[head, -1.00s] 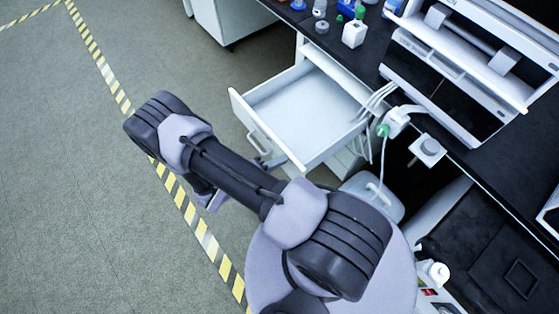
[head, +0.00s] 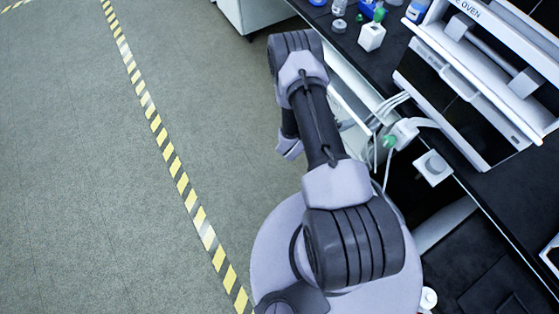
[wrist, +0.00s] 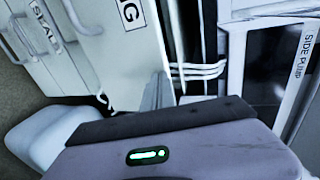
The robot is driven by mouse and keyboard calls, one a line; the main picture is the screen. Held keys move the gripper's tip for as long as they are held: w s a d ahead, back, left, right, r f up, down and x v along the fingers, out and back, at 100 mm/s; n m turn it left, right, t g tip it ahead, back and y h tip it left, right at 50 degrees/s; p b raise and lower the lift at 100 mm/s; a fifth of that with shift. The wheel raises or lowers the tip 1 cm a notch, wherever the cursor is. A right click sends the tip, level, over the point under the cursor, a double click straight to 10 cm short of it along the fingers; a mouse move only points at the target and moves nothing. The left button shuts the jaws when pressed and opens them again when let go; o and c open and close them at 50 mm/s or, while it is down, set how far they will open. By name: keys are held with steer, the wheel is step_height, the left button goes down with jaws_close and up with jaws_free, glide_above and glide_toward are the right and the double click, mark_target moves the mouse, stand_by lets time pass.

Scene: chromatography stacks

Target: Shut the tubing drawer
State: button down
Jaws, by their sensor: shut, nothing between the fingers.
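The tubing drawer (head: 348,103) is a white drawer under the dark bench, mostly hidden behind my arm in the head view. In the wrist view its white front (wrist: 120,60) shows at upper left with the end of a label reading "NG" and a handle beside it. How far it stands out cannot be told. My gripper (head: 345,125) is shut and empty. Only a small part of it shows beyond my arm, close to the drawer; contact cannot be made out.
Another labelled drawer front (wrist: 40,35) lies beside it in the wrist view. White tubes (wrist: 198,70) run past the drawer's side. A white oven (head: 480,70) and small bottles stand on the bench. The floor left of the yellow-black tape (head: 170,155) is clear.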

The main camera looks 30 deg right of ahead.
steer(key=d+b, duration=0.1)
steer(key=d, duration=0.6)
steer(key=shift+w+d+r, duration=0.15)
steer(key=shift+w+d, duration=0.05)
steer(key=shift+d, duration=0.15)
steer(key=shift+r, duration=0.1)
